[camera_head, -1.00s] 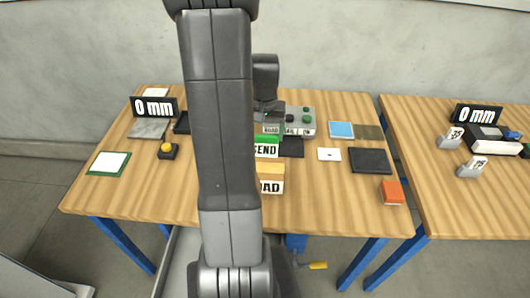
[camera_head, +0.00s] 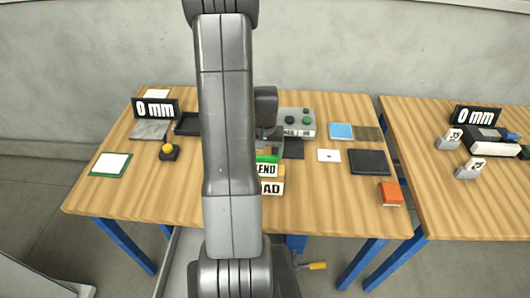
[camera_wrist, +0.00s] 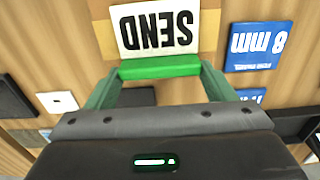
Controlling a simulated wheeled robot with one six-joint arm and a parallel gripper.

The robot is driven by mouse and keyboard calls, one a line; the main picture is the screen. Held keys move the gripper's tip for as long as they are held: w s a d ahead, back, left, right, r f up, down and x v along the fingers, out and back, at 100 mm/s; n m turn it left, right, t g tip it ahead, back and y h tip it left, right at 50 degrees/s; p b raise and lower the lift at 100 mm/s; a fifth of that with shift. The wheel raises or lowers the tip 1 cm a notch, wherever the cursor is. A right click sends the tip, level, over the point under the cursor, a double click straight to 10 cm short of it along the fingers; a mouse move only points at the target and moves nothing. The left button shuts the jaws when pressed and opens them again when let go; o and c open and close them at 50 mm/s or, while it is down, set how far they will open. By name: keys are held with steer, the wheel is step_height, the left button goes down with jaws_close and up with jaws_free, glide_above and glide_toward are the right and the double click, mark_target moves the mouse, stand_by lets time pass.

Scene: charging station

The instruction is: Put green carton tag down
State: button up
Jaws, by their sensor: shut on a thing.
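The green carton tag (camera_head: 266,158) is a green block with a white face reading SEND. My gripper (camera_head: 268,143) is shut on it, behind my arm in the head view. In the wrist view the green tag (camera_wrist: 160,68) sits between my fingertips (camera_wrist: 160,76), its SEND face upside down. In the head view it appears just behind and above an orange block (camera_head: 270,179) with a white face ending in "AD". I cannot tell whether the tag touches that block or the table.
Wooden table (camera_head: 115,185) is clear at front left. A grey button box (camera_head: 299,122) stands behind the tag; a white card (camera_head: 329,155), a dark pad (camera_head: 369,162) and a red block (camera_head: 390,193) lie right.

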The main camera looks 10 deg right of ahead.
steer(key=shift+f, duration=0.25)
steer(key=o, duration=1)
steer(key=shift+r, duration=0.15)
steer(key=shift+c, duration=0.2)
step_height(320, 180, up, 12)
steer(key=shift+r+b, duration=0.15)
steer(key=shift+b, duration=0.3)
